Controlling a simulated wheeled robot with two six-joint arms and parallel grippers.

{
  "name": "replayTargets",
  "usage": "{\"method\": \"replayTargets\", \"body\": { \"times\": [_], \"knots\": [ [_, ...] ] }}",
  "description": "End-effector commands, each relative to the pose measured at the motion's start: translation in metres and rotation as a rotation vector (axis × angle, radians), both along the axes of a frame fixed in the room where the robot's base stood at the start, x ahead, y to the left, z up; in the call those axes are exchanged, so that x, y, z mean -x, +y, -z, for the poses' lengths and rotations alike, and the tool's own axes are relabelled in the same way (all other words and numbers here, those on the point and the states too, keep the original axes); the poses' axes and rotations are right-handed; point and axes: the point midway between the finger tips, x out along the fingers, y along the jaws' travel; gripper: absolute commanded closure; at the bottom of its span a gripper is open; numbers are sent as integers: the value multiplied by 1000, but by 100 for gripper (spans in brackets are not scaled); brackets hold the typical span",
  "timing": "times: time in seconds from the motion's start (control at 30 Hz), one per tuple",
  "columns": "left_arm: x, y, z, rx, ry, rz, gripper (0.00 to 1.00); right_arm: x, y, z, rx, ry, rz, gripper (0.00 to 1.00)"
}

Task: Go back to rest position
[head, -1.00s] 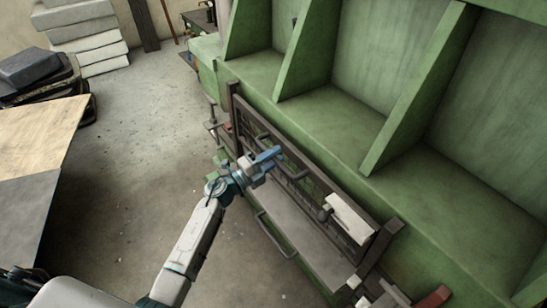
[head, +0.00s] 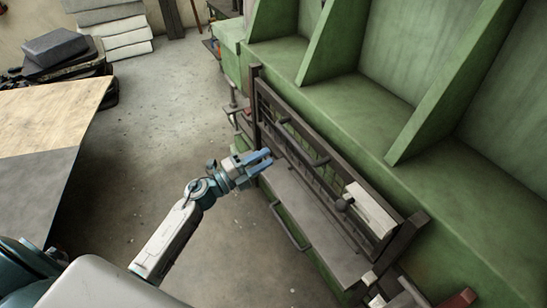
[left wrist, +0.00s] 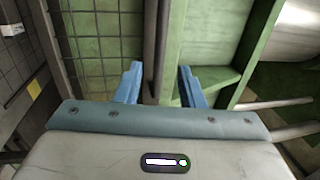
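My left gripper (head: 265,159) has blue fingers and reaches in from the lower left, beside the front of a green machine (head: 370,110). Its fingers are apart and nothing shows held between them. In the left wrist view the two blue fingers (left wrist: 160,86) are well spread, with a dark bar (left wrist: 151,40) of the machine showing beyond the gap. I cannot tell how far off that bar is. My right gripper is not in view.
The machine's front has a dark barred frame (head: 330,184), a grey ledge (head: 315,218) and a protruding handle (head: 288,228). A table (head: 45,125) stands at left. Stacked sheets (head: 112,28) and a dark pile (head: 60,55) are behind it. Grey floor lies open between table and machine.

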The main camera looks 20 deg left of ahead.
Motion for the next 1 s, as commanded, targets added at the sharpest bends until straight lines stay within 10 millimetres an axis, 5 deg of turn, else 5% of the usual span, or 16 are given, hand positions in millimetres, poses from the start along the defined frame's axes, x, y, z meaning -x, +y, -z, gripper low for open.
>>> {"method": "replayTargets", "body": {
  "times": [0.53,0.63,0.77,1.0],
  "knots": [
    [3,2,1,1,2,-1,64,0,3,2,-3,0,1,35],
    [1,7,16,30,36,-23,64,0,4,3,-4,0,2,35],
    [-1,27,73,145,175,-119,64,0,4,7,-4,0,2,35],
    [34,76,244,424,563,-417,64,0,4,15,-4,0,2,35]
  ]
}}
